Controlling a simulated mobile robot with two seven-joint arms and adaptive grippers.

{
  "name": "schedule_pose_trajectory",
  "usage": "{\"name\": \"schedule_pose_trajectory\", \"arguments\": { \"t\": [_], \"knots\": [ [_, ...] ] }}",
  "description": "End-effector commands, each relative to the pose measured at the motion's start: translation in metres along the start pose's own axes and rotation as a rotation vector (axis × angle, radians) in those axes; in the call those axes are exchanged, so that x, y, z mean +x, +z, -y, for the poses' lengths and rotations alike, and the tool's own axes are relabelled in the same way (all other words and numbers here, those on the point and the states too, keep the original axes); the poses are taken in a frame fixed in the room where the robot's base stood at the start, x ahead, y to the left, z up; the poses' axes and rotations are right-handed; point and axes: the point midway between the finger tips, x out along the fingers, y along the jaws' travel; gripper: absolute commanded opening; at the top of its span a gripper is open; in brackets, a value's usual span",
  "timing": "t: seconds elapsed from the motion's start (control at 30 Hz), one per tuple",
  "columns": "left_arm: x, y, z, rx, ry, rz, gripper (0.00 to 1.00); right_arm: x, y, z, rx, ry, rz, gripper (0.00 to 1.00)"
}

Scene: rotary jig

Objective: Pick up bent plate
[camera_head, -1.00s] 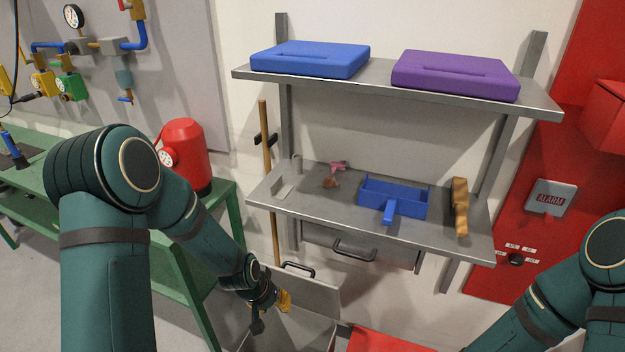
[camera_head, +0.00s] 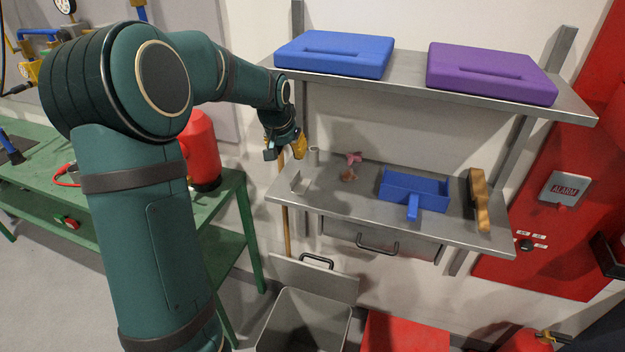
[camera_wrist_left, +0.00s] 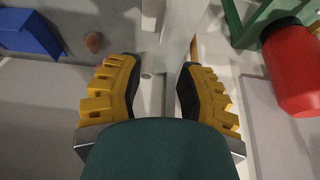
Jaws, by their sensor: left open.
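The bent plate (camera_head: 299,183) is a small grey angled piece at the left end of the lower metal shelf (camera_head: 340,208). My left gripper (camera_head: 299,146) is above and slightly behind that end of the shelf in the head view, apart from the plate. Its yellow jaws are open in the left wrist view (camera_wrist_left: 160,85), with nothing held. A pale grey strip shows between and beyond the jaws there; I cannot tell whether it is the plate. My right gripper is out of view.
A grey cylinder (camera_head: 314,156), small pink item (camera_head: 353,158), blue dustpan (camera_head: 414,190) and brush (camera_head: 479,199) share the lower shelf. Blue (camera_head: 335,55) and purple (camera_head: 491,73) cases lie on the shelf above. A red canister (camera_head: 201,150) stands left; an open grey bin (camera_head: 305,318) is below.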

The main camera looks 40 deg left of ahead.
Motion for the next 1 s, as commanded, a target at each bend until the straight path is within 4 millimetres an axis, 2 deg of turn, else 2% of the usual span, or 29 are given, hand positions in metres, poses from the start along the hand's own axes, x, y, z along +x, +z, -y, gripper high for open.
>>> {"name": "schedule_pose_trajectory", "arguments": {
  "t": [0.4, 0.67, 1.0],
  "knots": [
    [0.071, 0.001, 0.001, 0.0, -0.002, 0.004, 0.37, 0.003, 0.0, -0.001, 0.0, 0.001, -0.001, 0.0],
    [0.088, 0.0, 0.001, -0.001, 0.0, 0.002, 0.37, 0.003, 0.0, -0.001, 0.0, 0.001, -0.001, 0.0],
    [0.132, -0.004, 0.004, 0.0, -0.001, 0.002, 0.37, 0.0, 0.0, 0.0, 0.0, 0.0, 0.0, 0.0]
  ]
}}
